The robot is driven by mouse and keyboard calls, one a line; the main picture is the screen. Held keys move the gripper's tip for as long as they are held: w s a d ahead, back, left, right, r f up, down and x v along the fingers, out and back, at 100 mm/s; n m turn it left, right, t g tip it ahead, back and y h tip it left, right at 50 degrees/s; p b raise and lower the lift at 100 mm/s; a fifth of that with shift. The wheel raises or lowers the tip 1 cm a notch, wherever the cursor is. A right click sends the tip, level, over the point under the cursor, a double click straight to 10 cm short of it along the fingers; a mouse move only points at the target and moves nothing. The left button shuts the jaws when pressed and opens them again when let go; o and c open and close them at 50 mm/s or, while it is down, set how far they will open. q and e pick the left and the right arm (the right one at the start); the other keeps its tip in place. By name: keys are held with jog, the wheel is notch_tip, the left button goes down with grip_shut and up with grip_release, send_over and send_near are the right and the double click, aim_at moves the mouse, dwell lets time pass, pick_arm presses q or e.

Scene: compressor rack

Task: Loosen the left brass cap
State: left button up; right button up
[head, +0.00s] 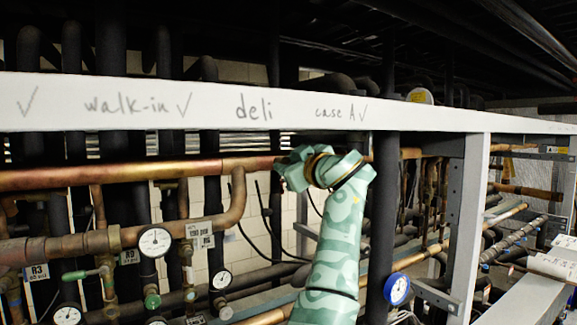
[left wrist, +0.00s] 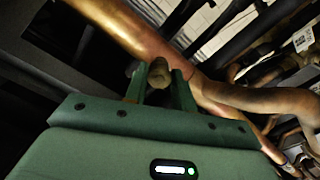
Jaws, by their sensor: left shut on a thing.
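A small round brass cap (left wrist: 160,72) shows in the left wrist view, against the copper pipe. My left gripper (left wrist: 160,88) is shut on it, with one green finger on each side. In the head view my left gripper (head: 287,167) is at the long copper pipe (head: 130,173), just below the white beam. There the gripper hides the cap. I cannot make out a second brass cap in either view. My right gripper is in neither view.
A white beam (head: 210,104) with handwriting runs above the gripper. A grey upright (head: 470,220) stands to the right. Gauges such as this white-faced one (head: 155,242) and a blue one (head: 397,289) sit lower down. A branch pipe (left wrist: 262,100) bends off close to the fingers.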

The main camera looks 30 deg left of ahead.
pick_arm(q)
jog(key=shift+w+f+n, duration=0.1)
jog(key=shift+f+n, duration=0.05)
jog(key=shift+n, duration=4.05)
jog(key=shift+f+n, duration=0.1)
jog(key=shift+n, duration=4.1)
jog(key=o, duration=0.9)
jog(key=shift+o, duration=0.5)
jog(key=shift+d+r, duration=0.1)
jog(key=shift+r, duration=0.1)
